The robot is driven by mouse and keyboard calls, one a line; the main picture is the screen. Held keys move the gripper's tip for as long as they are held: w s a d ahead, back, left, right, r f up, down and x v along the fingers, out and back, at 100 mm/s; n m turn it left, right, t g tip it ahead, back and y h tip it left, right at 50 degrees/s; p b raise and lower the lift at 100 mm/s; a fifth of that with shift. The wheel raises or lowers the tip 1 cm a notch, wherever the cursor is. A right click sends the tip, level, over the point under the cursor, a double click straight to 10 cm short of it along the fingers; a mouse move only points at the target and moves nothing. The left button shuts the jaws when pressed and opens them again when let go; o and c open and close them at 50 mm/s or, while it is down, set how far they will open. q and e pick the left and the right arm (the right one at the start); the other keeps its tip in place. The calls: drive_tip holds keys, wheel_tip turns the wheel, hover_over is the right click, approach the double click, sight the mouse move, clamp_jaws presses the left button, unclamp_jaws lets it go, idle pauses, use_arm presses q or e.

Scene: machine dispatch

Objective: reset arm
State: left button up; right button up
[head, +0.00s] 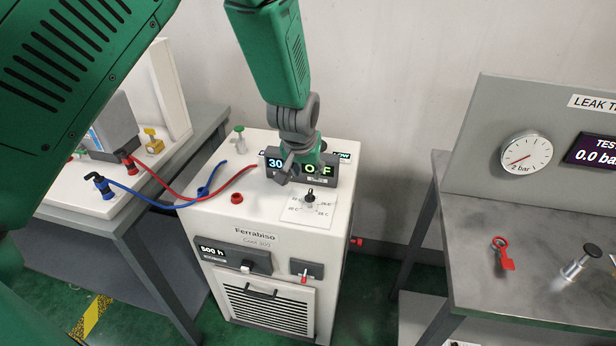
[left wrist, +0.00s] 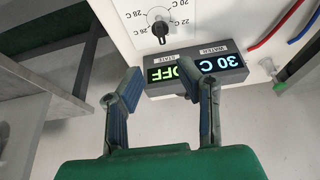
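My left gripper (head: 298,172) hangs at the top of the white Ferrabiso machine (head: 215,215), in front of its small dark display box (head: 326,177). In the left wrist view the left gripper (left wrist: 165,82) is open, its two fingers apart with nothing between them. The display box (left wrist: 215,67) there reads "30 C" and "OFF", just beyond the fingertips; whether a finger touches it I cannot tell. My right gripper is in neither view.
A black dial knob (head: 310,196) sits on the machine top. Red (head: 190,195) and blue (head: 150,204) hoses run from the left bench (head: 125,222) to the machine. On the right, a grey bench (head: 500,280) carries a leak test panel (head: 480,130) with a gauge (head: 526,155).

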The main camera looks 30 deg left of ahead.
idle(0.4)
use_arm(q)
drive_tip(key=s+a+f+m+g+b, duration=0.1)
drive_tip(key=s+f+b, duration=0.3)
drive_tip(key=s+f, duration=0.6)
drive_tip(key=s+f+m+g+b, duration=0.1)
drive_tip(key=s+f+b, duration=0.3)
drive_tip(key=s+f, duration=0.65)
drive_tip(key=s+d+f+m+g+h+b, duration=0.1)
drive_tip(key=s+f+b, duration=0.4)
drive_tip(key=s+f, duration=0.6)
drive_tip(key=s, duration=0.4)
drive_tip(key=shift+s+d+f+m+g, duration=0.25)
drive_tip(key=shift+s+f+m+g, duration=0.05)
drive_tip(key=shift+s+g, duration=0.1)
drive_tip(key=shift+w, duration=0.2)
